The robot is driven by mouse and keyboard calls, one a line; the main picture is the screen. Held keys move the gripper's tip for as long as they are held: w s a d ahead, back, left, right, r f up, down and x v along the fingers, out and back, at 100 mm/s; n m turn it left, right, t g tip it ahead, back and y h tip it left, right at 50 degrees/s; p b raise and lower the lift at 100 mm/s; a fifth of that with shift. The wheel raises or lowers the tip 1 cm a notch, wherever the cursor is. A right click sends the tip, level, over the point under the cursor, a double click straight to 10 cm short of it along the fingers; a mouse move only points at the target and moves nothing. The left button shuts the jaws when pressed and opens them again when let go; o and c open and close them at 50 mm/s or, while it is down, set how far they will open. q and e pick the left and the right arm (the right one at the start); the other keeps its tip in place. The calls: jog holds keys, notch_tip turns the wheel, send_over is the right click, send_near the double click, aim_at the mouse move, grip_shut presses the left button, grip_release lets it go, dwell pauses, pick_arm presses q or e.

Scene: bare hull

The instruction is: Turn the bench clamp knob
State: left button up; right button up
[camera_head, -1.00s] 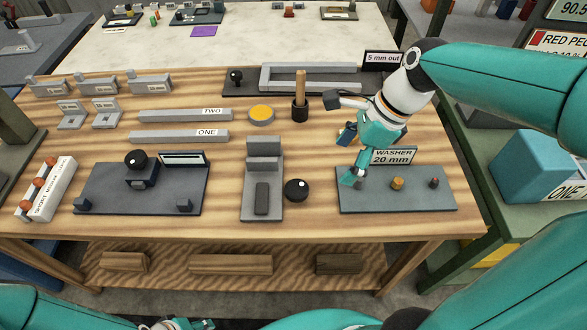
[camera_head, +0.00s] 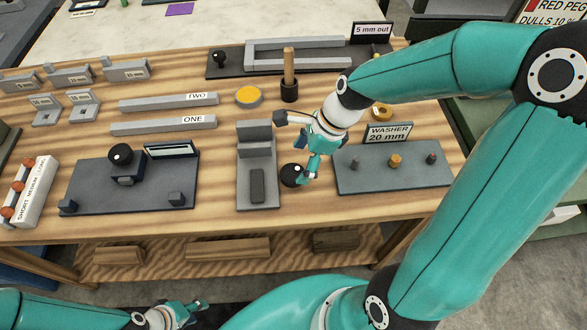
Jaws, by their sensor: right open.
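The grey bench clamp (camera_head: 257,196) stands on the wooden bench, with an upright block at its back and a dark pad on its base. Its round black knob (camera_head: 291,175) sticks out at the right side. My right gripper (camera_head: 306,172) is open, pointing down at the knob's right edge. A teal finger overlaps the knob's right side; I cannot tell whether it touches, and the other finger is partly hidden. My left gripper (camera_head: 186,312) is low at the bottom edge, in front of the bench and away from the clamp; its jaw opening is unclear.
Right of the clamp is a dark plate (camera_head: 385,180) with pegs and a "WASHER 20 mm" sign (camera_head: 389,132). Left is a dark fixture plate (camera_head: 100,195) with a black knob. Behind are a wooden-handled tool (camera_head: 289,75), a yellow disc (camera_head: 248,95) and grey bars (camera_head: 165,125).

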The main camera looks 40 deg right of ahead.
aim_at(293, 172)
jog(key=shift+x, duration=2.25)
jog(key=c, duration=1.2)
jog(key=shift+o, duration=0.2)
jog(key=shift+w+n, duration=0.1)
jog(key=shift+n, duration=0.3)
